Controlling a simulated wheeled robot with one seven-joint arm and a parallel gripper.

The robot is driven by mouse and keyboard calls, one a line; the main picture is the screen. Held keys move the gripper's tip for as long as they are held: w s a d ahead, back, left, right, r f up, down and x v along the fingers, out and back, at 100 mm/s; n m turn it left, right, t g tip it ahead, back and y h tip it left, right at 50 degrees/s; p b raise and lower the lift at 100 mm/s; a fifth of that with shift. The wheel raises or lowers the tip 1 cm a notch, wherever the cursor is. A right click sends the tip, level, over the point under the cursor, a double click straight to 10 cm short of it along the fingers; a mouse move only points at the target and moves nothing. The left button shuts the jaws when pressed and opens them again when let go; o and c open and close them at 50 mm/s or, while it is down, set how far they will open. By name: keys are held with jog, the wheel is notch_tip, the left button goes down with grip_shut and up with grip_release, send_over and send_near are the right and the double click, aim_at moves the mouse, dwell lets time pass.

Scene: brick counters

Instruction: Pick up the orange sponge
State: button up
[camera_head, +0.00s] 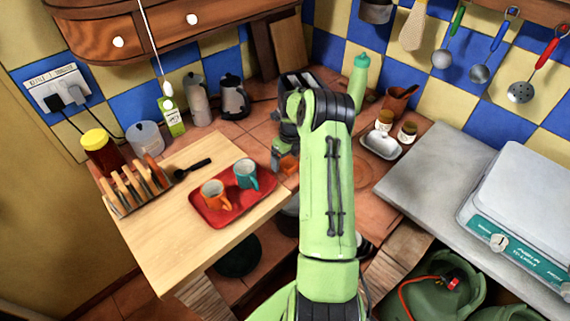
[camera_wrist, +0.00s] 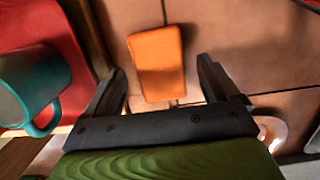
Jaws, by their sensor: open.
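The orange sponge (camera_wrist: 157,62) lies flat on the tiled counter in the wrist view, between and beyond my fingers. It also shows in the head view (camera_head: 287,164), small and partly hidden by my arm. My gripper (camera_wrist: 165,82) is open and empty, with one dark finger on each side of the sponge's near end as seen from the wrist. I cannot tell the exact height of the fingertips above the counter. In the head view my gripper is mostly hidden behind my green arm.
A red tray (camera_head: 228,207) with an orange mug (camera_head: 214,194) and a teal mug (camera_head: 246,174) lies left of the sponge; the teal mug is close to my gripper's left finger. A white dish (camera_head: 380,146) and jars stand to the right. A green bottle (camera_head: 359,75) stands behind.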

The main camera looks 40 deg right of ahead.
jog(key=shift+w+f, duration=0.1)
jog(key=shift+f, duration=0.5)
jog(key=shift+f, duration=0.25)
jog(key=shift+c, duration=0.4)
jog(key=c, duration=1)
jog(key=shift+r, duration=0.1)
jog(key=shift+c, duration=0.2)
